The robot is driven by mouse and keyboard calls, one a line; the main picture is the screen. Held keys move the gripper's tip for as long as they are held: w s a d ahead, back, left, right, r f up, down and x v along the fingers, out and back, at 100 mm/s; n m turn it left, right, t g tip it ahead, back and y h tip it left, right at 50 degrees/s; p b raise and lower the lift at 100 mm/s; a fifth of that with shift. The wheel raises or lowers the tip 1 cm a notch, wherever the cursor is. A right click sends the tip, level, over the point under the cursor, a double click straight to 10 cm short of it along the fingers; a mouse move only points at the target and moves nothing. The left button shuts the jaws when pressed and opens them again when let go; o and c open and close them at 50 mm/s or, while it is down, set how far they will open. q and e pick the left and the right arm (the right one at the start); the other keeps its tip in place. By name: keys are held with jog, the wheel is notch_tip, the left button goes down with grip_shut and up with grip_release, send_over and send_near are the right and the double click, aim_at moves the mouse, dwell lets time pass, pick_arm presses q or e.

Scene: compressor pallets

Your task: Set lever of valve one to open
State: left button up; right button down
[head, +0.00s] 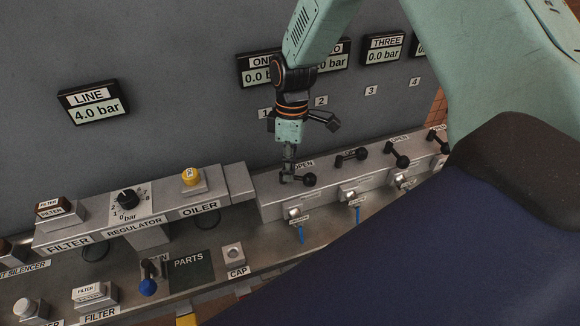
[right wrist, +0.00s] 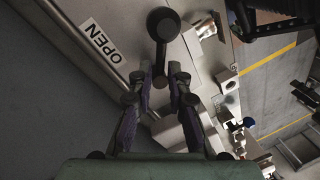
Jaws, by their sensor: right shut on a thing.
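The lever of valve one (head: 308,180) is black with a round ball knob. It lies on the grey valve block at the front of the row, beside an OPEN label (head: 303,164). My right gripper (head: 288,176) reaches down from above, its fingers at the lever's pivot end. In the right wrist view the lever's knob (right wrist: 163,24) stands out beyond the fingertips, and the gripper (right wrist: 163,78) is shut on the lever's stem. The OPEN label (right wrist: 102,42) lies to its left there. The fingers partly hide the stem. My left gripper is not in view.
Further black levers (head: 351,155) stand along the valve block to the right. The LINE display (head: 94,101) reads 4.0 bar; the ONE display (head: 258,69) is partly hidden by my arm. A regulator knob (head: 127,198) and a yellow oiler cap (head: 190,176) stand left.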

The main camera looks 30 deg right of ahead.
jog(key=n, duration=0.2)
jog(key=w+n+h, duration=0.1)
jog(key=n, duration=0.2)
jog(key=shift+p, duration=0.4)
jog(key=shift+n+g, duration=0.3)
jog(key=shift+n, duration=0.1)
jog(key=c, duration=1.6)
grip_release()
jog(key=shift+o, duration=0.9)
jog(key=shift+a, duration=0.1)
jog(key=shift+r, duration=0.1)
jog(key=shift+r, duration=0.3)
notch_tip(320, 180, up, 11)
jog(key=w, duration=0.2)
jog(key=shift+w+d, duration=0.2)
jog(key=shift+d, duration=0.05)
